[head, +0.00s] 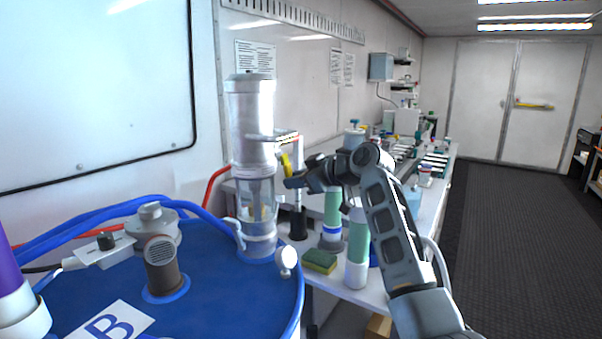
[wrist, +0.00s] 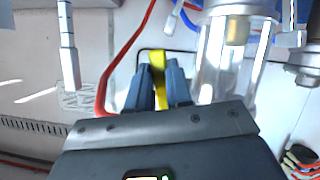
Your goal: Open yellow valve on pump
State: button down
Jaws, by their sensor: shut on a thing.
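The yellow valve handle (head: 286,164) is on the pipework just right of the clear and silver pump cylinder (head: 253,130). My gripper (head: 290,182) reaches in from the right and is at the handle's lower end. In the wrist view the yellow handle (wrist: 158,68) lies between the two blue-grey fingers (wrist: 155,88), which are shut on it. The clear cylinder (wrist: 228,55) stands beside the fingers in that view. The handle's lower end is hidden behind my gripper.
The pump stands on a blue drum (head: 225,290) with blue hoses. Below my arm, green-and-white bottles (head: 357,250) and a sponge (head: 319,261) stand on the bench. A red hose (wrist: 118,68) passes close to the fingers. The floor (head: 510,230) at right is clear.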

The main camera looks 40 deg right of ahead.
jog(key=shift+s+a+f+m+g+y+p, duration=0.1)
jog(key=shift+s+a+m+g+y+p, duration=0.15)
jog(key=shift+a+m+y+p, duration=0.4)
jog(key=shift+m, duration=0.35)
jog(key=c, duration=1)
grip_release()
jog(key=shift+d, duration=0.1)
jog(key=shift+b+v, duration=0.9)
jog(key=shift+v, duration=2.95)
